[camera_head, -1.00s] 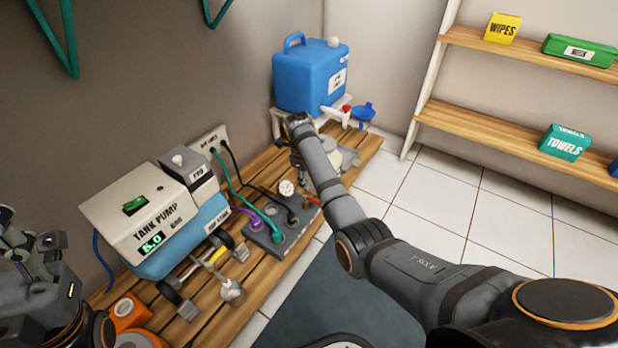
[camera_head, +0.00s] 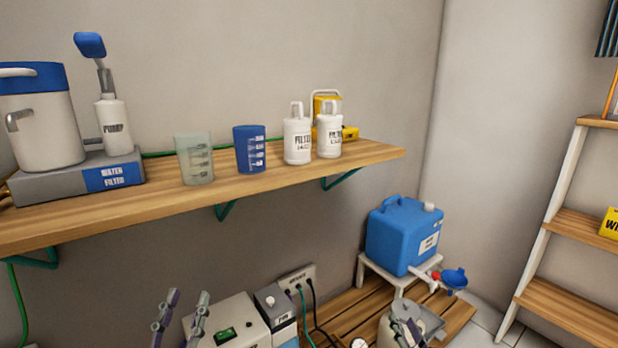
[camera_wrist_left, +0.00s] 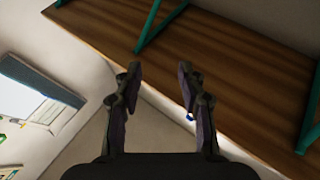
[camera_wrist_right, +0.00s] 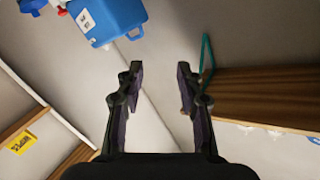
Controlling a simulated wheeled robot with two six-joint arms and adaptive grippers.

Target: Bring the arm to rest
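My left gripper (camera_head: 187,298) rises at the bottom edge of the head view, left of the tank pump (camera_head: 228,325). Its two fingers are apart, and in the left wrist view (camera_wrist_left: 160,75) nothing is between them; the underside of the wooden shelf shows beyond. My right gripper shows in the right wrist view (camera_wrist_right: 158,75) with its fingers apart and empty. Beyond it are a blue water jug (camera_wrist_right: 108,20) and the wall. In the head view, dark finger-like parts overlap a pale container at the bottom right; most of the right arm is out of frame.
The wall shelf (camera_head: 215,200) holds a filter unit (camera_head: 40,115), a clear cup (camera_head: 194,160), a blue cup (camera_head: 250,150) and two white filter bottles (camera_head: 297,140). The blue jug (camera_head: 400,235) sits on a stand over the slatted bench (camera_head: 345,305). Another shelf rack (camera_head: 565,260) stands at right.

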